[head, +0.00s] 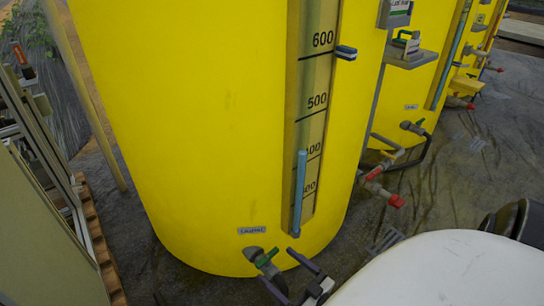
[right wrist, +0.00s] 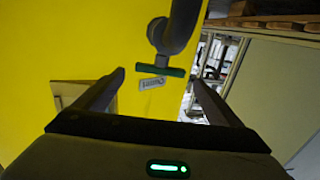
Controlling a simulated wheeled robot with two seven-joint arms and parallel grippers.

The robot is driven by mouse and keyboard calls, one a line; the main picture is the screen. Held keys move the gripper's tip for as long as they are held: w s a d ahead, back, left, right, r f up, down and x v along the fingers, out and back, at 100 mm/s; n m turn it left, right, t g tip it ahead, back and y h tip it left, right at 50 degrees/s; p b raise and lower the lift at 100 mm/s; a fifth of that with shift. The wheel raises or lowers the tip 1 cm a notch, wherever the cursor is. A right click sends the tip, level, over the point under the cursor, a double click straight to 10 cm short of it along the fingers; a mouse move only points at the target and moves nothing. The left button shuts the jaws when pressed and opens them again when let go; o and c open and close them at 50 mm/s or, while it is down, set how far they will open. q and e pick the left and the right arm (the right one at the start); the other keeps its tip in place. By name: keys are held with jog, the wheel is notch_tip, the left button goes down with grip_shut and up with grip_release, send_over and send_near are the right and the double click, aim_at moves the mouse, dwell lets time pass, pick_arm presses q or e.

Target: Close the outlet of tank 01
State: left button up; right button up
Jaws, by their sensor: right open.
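A large yellow tank (head: 200,120) with a level scale fills the middle of the head view. At its foot an outlet valve (head: 254,253) sticks out below a small label, with a green handle (head: 266,257). In the right wrist view the green handle (right wrist: 160,70) lies crosswise at the end of a grey pipe elbow (right wrist: 178,28). My right gripper (head: 276,266) is open and empty. Its fingertips (right wrist: 158,76) point at the handle, one to either side, with gaps on both sides; contact is not visible. No tank number is legible. My left gripper is not in view.
A second yellow tank (head: 425,75) stands to the right, with a red-handled valve (head: 375,174) and a red-capped pipe (head: 394,200) between. A grey shelf (head: 410,58) juts out above. A pallet (head: 95,235) and cabinet stand at left.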

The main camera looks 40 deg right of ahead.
aim_at(269, 259)
jog(key=shift+w, duration=1.9)
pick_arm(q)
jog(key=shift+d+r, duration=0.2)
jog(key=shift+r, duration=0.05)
pick_arm(e)
jog(key=c, duration=1.1)
jog(key=shift+o, duration=0.2)
jog(key=shift+a+m+h, duration=0.2)
jog(key=shift+m+h, duration=0.3)
jog(key=shift+h, duration=0.1)
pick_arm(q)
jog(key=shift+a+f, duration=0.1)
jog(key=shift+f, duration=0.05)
pick_arm(e)
jog(key=shift+h, duration=0.5)
jog(key=o, duration=1.1)
jog(key=shift+c, duration=0.2)
jog(key=shift+s, duration=0.1)
